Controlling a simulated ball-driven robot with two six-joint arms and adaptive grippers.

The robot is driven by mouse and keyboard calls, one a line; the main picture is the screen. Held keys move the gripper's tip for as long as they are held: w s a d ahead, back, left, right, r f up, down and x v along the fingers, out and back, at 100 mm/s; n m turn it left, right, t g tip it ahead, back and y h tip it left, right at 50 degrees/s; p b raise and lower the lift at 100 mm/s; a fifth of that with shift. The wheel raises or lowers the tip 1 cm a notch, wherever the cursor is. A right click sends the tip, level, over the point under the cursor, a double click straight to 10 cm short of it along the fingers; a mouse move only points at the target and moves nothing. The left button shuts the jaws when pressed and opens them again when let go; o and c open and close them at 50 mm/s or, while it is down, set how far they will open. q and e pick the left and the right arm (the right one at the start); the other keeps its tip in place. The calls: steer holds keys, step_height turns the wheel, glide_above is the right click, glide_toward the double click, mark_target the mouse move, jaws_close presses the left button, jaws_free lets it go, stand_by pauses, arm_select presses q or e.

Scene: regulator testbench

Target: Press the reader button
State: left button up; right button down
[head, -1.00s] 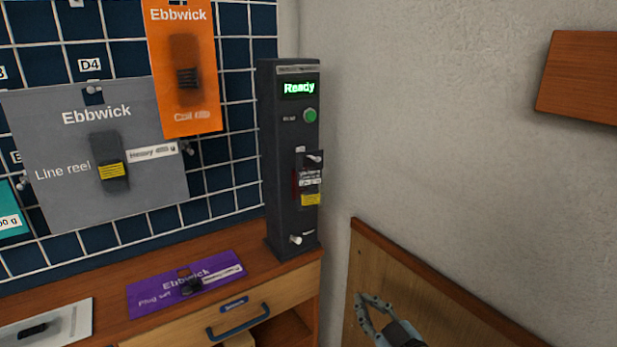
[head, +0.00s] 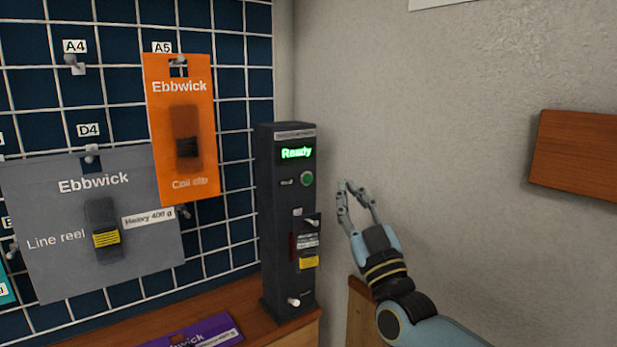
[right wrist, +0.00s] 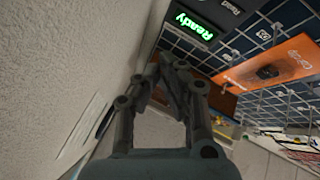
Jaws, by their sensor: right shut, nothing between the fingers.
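The reader (head: 275,200) is a tall dark box standing on the wooden bench, with a lit green "Ready" display near its top. Its round green button (head: 307,179) sits just below the display at the right of the front face. My right gripper (head: 352,184) is shut and empty, to the right of the button and apart from the reader in the head view. In the right wrist view the closed fingers (right wrist: 170,62) point toward the reader's display (right wrist: 194,26); the button does not show clearly there. My left gripper is not in view.
A grid board with an orange Ebbwick card (head: 181,130) and a grey Line reel card (head: 60,250) hangs left of the reader. A purple card (head: 205,333) lies on the bench (head: 243,298). A plain wall is on the right, with a brown wooden panel (head: 575,155).

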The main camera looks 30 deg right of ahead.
mark_target(308, 179)
steer(key=shift+f, duration=0.1)
steer(key=w+b, duration=0.5)
steer(key=w, duration=0.4)
steer(key=shift+a, duration=0.35)
stand_by(1.3)
steer(key=shift+w, duration=0.35)
